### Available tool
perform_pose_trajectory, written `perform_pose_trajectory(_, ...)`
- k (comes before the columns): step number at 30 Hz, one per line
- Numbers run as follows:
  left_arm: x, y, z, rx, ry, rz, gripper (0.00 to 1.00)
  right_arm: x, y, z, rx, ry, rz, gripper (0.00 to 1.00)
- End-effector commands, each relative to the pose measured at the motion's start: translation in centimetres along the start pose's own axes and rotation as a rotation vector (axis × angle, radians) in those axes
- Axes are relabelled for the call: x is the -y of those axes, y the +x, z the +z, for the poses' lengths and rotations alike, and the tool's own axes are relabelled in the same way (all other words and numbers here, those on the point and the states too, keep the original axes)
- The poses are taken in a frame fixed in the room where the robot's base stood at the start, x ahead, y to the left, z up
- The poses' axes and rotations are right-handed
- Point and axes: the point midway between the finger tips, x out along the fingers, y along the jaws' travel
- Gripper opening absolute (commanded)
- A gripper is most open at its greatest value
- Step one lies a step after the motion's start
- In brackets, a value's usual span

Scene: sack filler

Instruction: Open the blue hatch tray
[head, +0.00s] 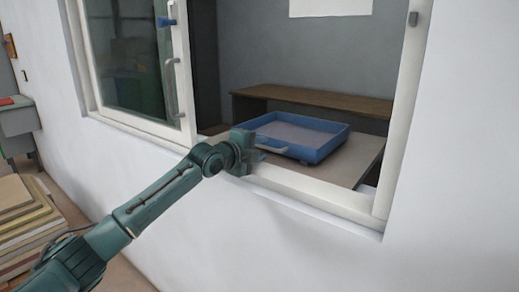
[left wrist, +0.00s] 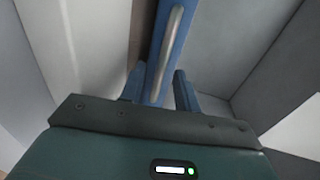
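The blue tray (head: 318,155) is a shallow open box on a board just inside the window opening. A pale handle (head: 271,147) is on its near side. My left gripper (head: 259,155) is at the window sill, close to the tray's near left corner. In the left wrist view, the blue tray side (left wrist: 158,78) with its grey handle (left wrist: 170,45) lies ahead, between the two separated fingers of my left gripper (left wrist: 160,88). The left finger looks close to the blue side; I cannot tell whether they touch. My right gripper is not in view.
A white window frame (head: 398,120) bounds the opening, with a glazed sash (head: 130,60) at left. The board (head: 355,162) lies under the tray, and a brown bench (head: 310,100) stands behind. Stacked boards (head: 22,215) are on the floor at lower left.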

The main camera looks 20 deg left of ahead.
Motion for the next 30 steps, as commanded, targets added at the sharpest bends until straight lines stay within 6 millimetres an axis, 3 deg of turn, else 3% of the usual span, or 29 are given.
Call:
perform_pose_trajectory(8, -0.02, 0.13, 0.01, 0.000, 0.001, 0.000, 0.32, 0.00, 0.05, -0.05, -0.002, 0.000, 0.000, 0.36)
perform_pose_trajectory(20, -0.03, 0.11, 0.03, 0.001, 0.000, 0.000, 0.00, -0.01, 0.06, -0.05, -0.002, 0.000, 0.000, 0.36)
perform_pose_trajectory(30, -0.04, 0.10, 0.04, 0.001, 0.000, 0.000, 0.00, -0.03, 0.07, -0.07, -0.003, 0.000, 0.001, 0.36)
